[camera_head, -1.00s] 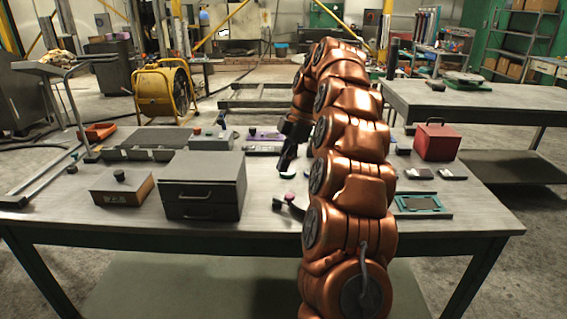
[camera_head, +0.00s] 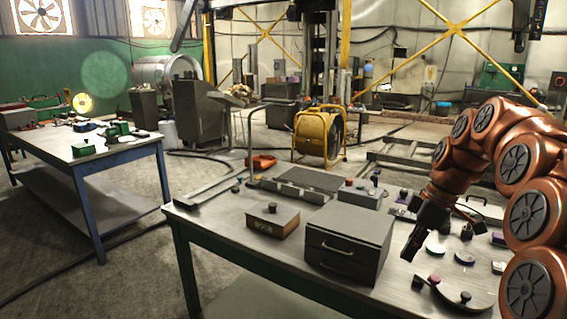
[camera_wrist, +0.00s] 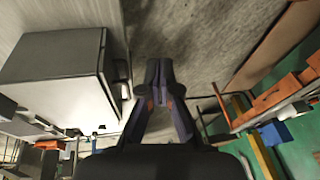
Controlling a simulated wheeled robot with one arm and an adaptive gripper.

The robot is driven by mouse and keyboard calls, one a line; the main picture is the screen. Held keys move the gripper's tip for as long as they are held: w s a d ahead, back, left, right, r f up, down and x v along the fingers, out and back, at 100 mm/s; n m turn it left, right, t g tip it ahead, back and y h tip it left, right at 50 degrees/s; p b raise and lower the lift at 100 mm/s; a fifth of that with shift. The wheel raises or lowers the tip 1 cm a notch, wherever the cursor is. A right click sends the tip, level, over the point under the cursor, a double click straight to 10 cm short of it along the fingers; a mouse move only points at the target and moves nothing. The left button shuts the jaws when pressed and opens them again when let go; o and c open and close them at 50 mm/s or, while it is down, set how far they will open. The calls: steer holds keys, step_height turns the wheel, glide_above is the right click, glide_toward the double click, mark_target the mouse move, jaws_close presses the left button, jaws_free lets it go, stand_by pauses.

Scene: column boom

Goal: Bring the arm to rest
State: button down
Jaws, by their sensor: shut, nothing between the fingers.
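My copper-coloured arm (camera_head: 525,165) comes in from the right edge of the head view and bends down over the right part of the table. My gripper (camera_head: 411,252) hangs above the table, just right of the grey two-drawer box. In the wrist view my gripper (camera_wrist: 158,70) has its fingertips together and nothing between them. The ground surface behind the fingers is blurred and grey there.
A grey drawer box (camera_head: 348,240) and a small brown box (camera_head: 271,219) stand on the table (camera_head: 235,225). A curved grey piece with dark knobs (camera_head: 455,292) lies near the front right. A second table (camera_head: 110,150) stands left, with floor between.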

steer(key=s+a+m+h+p, duration=0.1)
steer(key=s+a+m+p, duration=0.15)
steer(key=s+a, duration=0.45)
steer(key=s+f+m+h+p, duration=0.1)
steer(key=s+f+m, duration=0.1)
steer(key=s, duration=0.6)
steer(key=s+a+f+m+g, duration=0.1)
steer(key=s+m, duration=0.3)
steer(key=s, duration=0.5)
steer(key=s+a+f+m+h+p, duration=0.1)
steer(key=s+f+m, duration=0.2)
steer(key=s, duration=0.5)
steer(key=shift+s+f+m+g+h+p, duration=0.15)
steer(key=shift+f+m+g+h+p, duration=0.2)
steer(key=shift+m, duration=0.2)
